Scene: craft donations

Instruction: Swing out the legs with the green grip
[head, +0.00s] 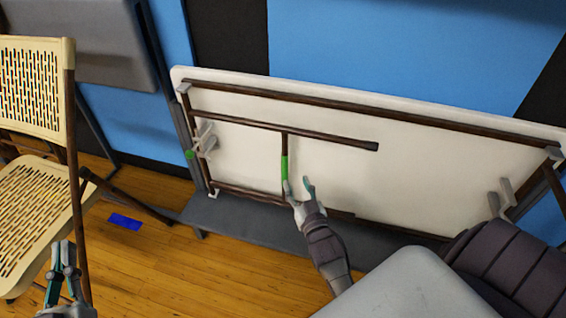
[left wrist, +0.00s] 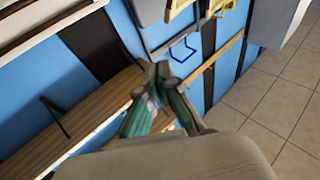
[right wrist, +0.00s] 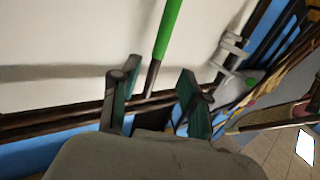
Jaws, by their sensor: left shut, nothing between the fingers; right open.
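A folding table with a white underside (head: 420,165) stands on its long edge against the blue wall. Its brown folded leg frame (head: 330,137) lies against the underside. A bar of that frame carries the green grip (head: 284,172). My right gripper (head: 299,186) is open just right of and below the grip. In the right wrist view, the green grip (right wrist: 168,30) runs down to a dark bar end between my open right fingers (right wrist: 152,95), which do not close on it. My left gripper (head: 64,258) is shut and empty at the lower left, in front of a chair.
A cream folding chair (head: 35,190) stands at the left, close to my left gripper. A grey bench-like ledge (head: 240,222) lies under the table. Grey hinge brackets (head: 206,140) sit at the table's ends. A blue mark (head: 125,222) is on the open wood floor.

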